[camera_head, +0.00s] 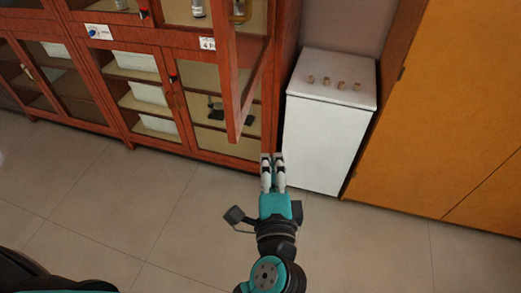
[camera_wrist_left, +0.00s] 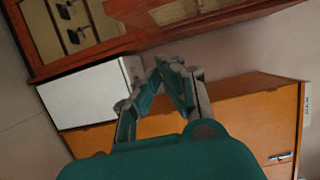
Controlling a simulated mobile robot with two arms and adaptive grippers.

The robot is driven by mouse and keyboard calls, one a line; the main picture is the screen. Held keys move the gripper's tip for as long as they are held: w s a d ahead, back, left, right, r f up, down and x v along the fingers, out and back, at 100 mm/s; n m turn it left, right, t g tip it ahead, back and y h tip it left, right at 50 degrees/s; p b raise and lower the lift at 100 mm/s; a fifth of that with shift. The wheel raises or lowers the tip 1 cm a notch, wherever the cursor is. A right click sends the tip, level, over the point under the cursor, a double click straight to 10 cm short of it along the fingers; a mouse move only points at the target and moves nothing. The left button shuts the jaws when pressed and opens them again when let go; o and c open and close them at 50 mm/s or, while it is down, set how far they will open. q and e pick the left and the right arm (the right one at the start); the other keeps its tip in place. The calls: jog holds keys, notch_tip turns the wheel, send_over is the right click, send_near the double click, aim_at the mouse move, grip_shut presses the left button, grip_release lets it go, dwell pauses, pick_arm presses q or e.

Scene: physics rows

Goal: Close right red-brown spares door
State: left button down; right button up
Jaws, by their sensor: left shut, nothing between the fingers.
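The red-brown framed glass door (camera_head: 230,80) on the right of the cabinet stands swung open, its free edge toward me in the head view. Its frame is seen nearly edge-on. My left gripper (camera_head: 272,157) is shut and empty. In the picture it is below and to the right of the door's lower corner, apart from it, in front of the gap between the cabinet and the white unit. In the left wrist view its fingers (camera_wrist_left: 170,64) meet at the tips with nothing between them. My right gripper is not in view.
An orange-brown cupboard (camera_head: 455,100) is farther right. The tiled floor (camera_head: 180,225) is clear.

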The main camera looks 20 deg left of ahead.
pick_arm(q)
jog(key=w+a+p, duration=0.2)
jog(key=w+a, duration=0.5)
jog(key=w, duration=0.2)
jog(key=shift+w+a+r, duration=0.25)
jog(key=shift+w+r, duration=0.05)
jog(key=shift+r, duration=0.05)
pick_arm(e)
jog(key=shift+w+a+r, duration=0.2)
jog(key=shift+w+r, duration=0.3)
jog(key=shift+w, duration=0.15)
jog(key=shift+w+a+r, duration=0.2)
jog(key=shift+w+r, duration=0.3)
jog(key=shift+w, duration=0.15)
